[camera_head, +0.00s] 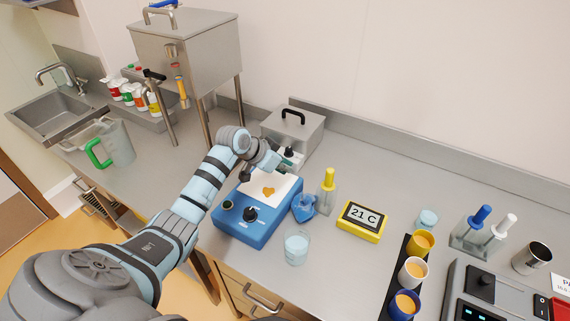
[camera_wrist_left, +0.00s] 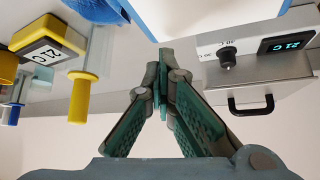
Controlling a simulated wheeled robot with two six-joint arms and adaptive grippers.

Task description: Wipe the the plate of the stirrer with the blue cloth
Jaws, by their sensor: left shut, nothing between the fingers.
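The stirrer (camera_head: 255,222) is a blue box with two dark knobs and a white top plate (camera_head: 284,186). An orange-brown stain (camera_head: 268,190) lies on the plate. The blue cloth (camera_head: 303,208) is crumpled on the counter just right of the stirrer; it shows in part at the top of the left wrist view (camera_wrist_left: 95,8). My right gripper is out of view.
A glass beaker (camera_head: 296,248) stands in front of the cloth. A steel box with a black handle (camera_head: 293,132) stands behind the stirrer. Cups (camera_head: 413,271) line a black tray farther right.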

